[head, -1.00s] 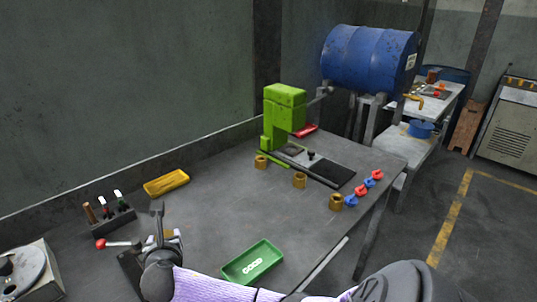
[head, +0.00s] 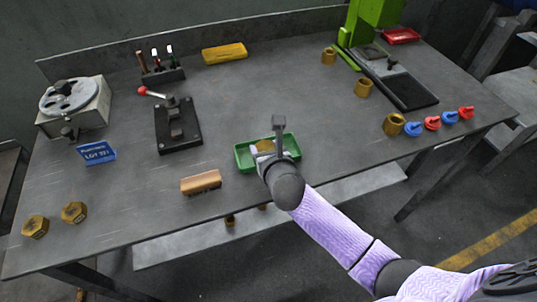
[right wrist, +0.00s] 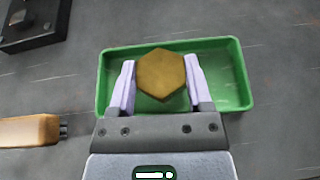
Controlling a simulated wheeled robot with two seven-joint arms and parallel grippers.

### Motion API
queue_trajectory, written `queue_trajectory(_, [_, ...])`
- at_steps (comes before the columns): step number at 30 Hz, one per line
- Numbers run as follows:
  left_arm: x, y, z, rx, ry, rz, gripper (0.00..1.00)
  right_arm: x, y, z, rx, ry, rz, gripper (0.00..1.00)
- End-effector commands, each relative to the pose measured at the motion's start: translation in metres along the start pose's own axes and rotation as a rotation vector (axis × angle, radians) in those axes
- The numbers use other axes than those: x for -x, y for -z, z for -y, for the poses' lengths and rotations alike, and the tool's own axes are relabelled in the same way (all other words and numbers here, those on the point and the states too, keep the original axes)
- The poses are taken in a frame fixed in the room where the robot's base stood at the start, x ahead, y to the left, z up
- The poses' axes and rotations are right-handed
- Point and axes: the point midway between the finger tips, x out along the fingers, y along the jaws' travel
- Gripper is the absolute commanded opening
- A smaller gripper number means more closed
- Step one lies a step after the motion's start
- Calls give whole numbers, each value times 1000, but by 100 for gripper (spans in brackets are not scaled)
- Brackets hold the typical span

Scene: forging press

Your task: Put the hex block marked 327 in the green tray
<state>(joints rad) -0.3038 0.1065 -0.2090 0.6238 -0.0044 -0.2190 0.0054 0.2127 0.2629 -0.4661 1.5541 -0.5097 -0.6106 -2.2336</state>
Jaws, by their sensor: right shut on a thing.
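My right gripper (right wrist: 161,88) is shut on a brass hex block (right wrist: 162,74), seen from above in the right wrist view. The block is over the green tray (right wrist: 235,90); I cannot tell whether it touches the tray floor. No marking is readable on its face. In the head view the right gripper (head: 268,148) covers part of the green tray (head: 243,160), and a bit of the block (head: 263,144) shows. Two more brass hex blocks, one (head: 35,226) and another (head: 74,212), lie at the table's front left. My left gripper is out of view.
A wooden-backed brush (head: 201,182) lies left of the tray. A black lever fixture (head: 178,132) with a red knob stands behind it. A blue lot sign (head: 97,152), a green press (head: 372,20), brass bushings (head: 363,88) and red and blue pieces (head: 432,123) stand around.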

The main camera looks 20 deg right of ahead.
Motion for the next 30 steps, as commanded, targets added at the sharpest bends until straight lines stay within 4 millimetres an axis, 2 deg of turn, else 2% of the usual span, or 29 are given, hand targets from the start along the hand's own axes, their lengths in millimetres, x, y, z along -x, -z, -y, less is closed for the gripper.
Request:
queue_trajectory(1, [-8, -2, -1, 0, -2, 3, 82, -4, 10, 0, -1, 0, -2, 0])
queue_trajectory(10, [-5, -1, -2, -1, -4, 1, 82, -3, 8, 0, 0, 0, 1, 0])
queue_trajectory(11, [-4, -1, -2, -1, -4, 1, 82, -3, 7, 0, 0, 1, 0, 71])
queue_trajectory(15, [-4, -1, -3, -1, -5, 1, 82, -3, 7, 0, 0, 1, 0, 100])
queue_trajectory(24, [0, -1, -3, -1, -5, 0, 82, 1, 3, 0, 0, 1, 0, 100])
queue_trajectory(26, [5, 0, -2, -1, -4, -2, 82, 10, 2, 0, 1, 0, 0, 100])
queue_trajectory(30, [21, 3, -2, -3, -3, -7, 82, 44, 0, 0, 1, 0, 0, 100])
